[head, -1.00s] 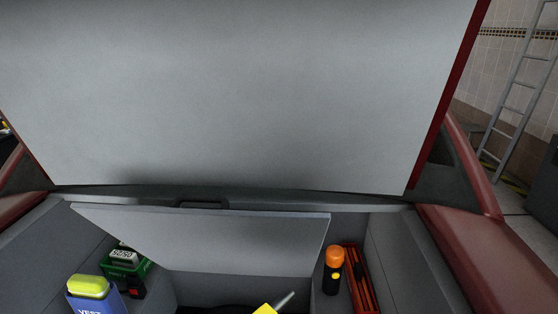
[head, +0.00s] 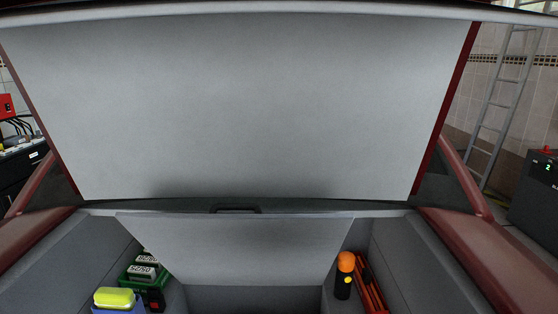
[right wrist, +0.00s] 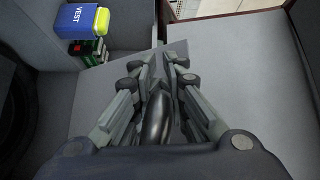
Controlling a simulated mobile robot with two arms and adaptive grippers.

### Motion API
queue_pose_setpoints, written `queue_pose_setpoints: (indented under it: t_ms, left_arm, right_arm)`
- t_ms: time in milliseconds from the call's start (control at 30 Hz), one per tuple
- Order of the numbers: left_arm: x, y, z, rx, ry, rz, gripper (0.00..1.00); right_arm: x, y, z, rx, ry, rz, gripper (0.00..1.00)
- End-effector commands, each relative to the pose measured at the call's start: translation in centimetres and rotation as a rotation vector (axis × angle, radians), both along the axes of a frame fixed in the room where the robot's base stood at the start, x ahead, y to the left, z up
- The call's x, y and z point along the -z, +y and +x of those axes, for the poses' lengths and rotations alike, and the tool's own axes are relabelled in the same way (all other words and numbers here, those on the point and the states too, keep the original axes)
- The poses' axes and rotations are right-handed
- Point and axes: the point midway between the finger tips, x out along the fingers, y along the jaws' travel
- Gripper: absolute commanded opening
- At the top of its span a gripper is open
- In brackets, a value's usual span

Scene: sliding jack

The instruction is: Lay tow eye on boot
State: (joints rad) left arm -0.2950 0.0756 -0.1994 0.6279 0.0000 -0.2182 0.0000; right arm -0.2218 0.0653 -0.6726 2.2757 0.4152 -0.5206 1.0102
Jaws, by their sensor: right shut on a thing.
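My right gripper (right wrist: 158,72) shows in the right wrist view, its fingers closed around a dark, shiny, rounded metal piece (right wrist: 158,118). This looks like the tow eye, but the fingers hide much of it and its full shape cannot be told. The gripper is above grey boot surfaces, and whether the held piece touches them is unclear. The boot shows in the head view, with its grey floor panel (head: 240,245) raised and tilted below the open lid. Neither gripper shows in the head view.
A blue vest box with a yellow top (right wrist: 82,20) and a green box (head: 135,268) stand in the boot's left side. A black torch with an orange cap (head: 345,275) and a red item (head: 370,285) are at the right. The open lid (head: 240,110) rises behind.

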Motion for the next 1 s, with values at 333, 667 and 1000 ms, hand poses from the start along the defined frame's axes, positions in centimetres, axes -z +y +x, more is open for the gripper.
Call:
queue_pose_setpoints:
  t_ms: [333,667,1000]
  left_arm:
    - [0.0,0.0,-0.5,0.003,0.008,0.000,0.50]
    - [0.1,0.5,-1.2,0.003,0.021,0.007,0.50]
    - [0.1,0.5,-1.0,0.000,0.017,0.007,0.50]
  right_arm:
    - [0.8,-7.0,2.3,0.231,0.002,0.002,0.00]
    - [4.3,-21.4,1.9,0.645,0.004,-0.005,0.00]
    - [5.7,-29.8,-1.0,0.864,-0.002,-0.003,0.00]
